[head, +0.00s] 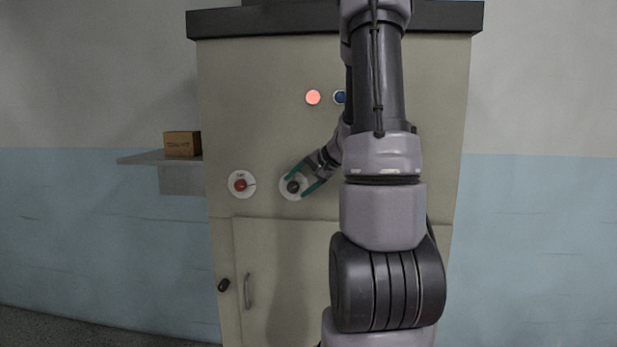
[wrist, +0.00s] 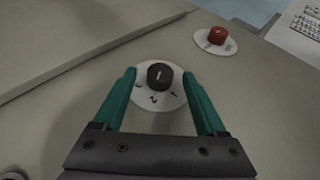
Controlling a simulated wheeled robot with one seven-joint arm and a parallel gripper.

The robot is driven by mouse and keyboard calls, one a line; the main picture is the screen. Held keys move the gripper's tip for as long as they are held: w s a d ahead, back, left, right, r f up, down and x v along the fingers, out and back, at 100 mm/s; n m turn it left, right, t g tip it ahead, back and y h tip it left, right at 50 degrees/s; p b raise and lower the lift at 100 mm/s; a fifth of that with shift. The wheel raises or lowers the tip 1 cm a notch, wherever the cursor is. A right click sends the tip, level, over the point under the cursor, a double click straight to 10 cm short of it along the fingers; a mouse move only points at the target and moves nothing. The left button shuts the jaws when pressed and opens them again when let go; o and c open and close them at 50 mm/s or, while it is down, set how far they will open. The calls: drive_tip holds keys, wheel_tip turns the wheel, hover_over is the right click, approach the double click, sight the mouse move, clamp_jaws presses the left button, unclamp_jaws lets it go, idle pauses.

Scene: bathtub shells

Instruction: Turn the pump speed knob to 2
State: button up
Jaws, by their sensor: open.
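The black knob (head: 293,187) sits on a round white dial plate on the cabinet front. In the wrist view the knob (wrist: 160,76) has a short white line on top, and its dial plate (wrist: 158,104) shows a 2 and a 1 on the near side. I cannot tell which mark the line points at; part of the dial is hidden behind the knob. My gripper (wrist: 160,73) is open, with one teal finger on each side of the knob and a gap to both. In the head view my gripper (head: 298,187) is at the dial.
A red knob (head: 240,185) on its own white plate is left of the black one. A red lamp (head: 313,97) and a blue button (head: 340,97) are above. A cabinet door with a handle (head: 248,291) is below. A box (head: 182,144) stands on a side shelf (head: 145,158).

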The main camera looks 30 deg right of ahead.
drive_tip(key=v, duration=0.9)
drive_tip(key=shift+s, duration=0.2)
drive_tip(key=s+a+r+n+g, duration=0.1)
drive_tip(key=s+a+r+n, duration=0.15)
drive_tip(key=a, duration=0.45)
drive_tip(key=s+a+r+n+g, duration=0.1)
drive_tip(key=s+a+r, duration=0.25)
drive_tip(key=a, duration=0.35)
drive_tip(key=s+a+r+n+h, duration=0.1)
drive_tip(key=s+a+r+h, duration=0.1)
drive_tip(key=s+a, duration=0.4)
drive_tip(key=s, duration=0.5)
drive_tip(key=shift+s, duration=0.35)
